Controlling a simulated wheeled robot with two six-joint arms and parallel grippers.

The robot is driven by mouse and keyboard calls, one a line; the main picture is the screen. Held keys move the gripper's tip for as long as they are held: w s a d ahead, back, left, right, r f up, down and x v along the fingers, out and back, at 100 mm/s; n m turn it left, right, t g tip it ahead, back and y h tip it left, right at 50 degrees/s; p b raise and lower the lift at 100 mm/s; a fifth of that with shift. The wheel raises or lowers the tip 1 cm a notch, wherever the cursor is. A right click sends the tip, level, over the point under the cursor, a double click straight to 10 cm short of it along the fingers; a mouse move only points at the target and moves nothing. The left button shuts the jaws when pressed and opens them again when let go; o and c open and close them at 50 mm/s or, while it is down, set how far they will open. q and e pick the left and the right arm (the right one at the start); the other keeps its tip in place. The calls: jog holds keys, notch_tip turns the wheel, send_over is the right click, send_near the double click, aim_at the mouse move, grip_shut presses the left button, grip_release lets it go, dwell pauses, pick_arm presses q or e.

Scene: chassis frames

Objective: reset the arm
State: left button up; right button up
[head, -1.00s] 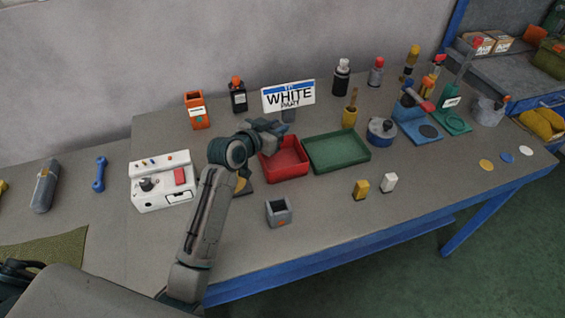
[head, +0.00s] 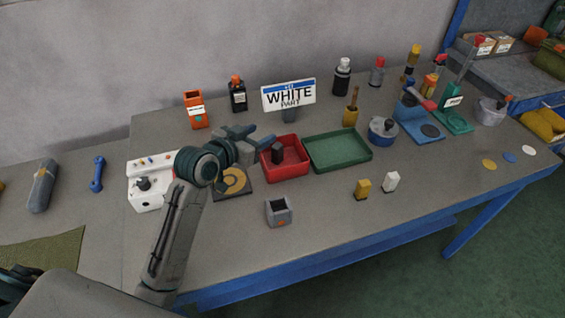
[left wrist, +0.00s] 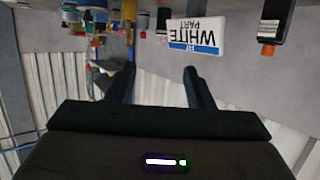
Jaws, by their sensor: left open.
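My left arm comes up from the bottom left in the head view. Its gripper (head: 258,134) is held above the table, left of the red tray (head: 287,172) and below the white-part sign (head: 289,97). In the left wrist view the two dark fingers of the gripper (left wrist: 159,70) are apart, with nothing between them. The sign (left wrist: 195,35) appears upside down beyond them. A dark upright piece shows over the red tray; I cannot tell whether it belongs to the gripper. My right gripper is not in view.
A white control box (head: 146,196) is partly hidden behind my arm. A dark pad with a yellow ring (head: 232,181) lies beside the arm. A green tray (head: 338,151), a grey cup (head: 279,212) and small yellow and white blocks stand to the right.

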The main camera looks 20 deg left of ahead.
pick_arm(q)
jog(key=v, duration=0.2)
jog(key=shift+s+r, duration=0.1)
jog(key=shift+s, duration=0.15)
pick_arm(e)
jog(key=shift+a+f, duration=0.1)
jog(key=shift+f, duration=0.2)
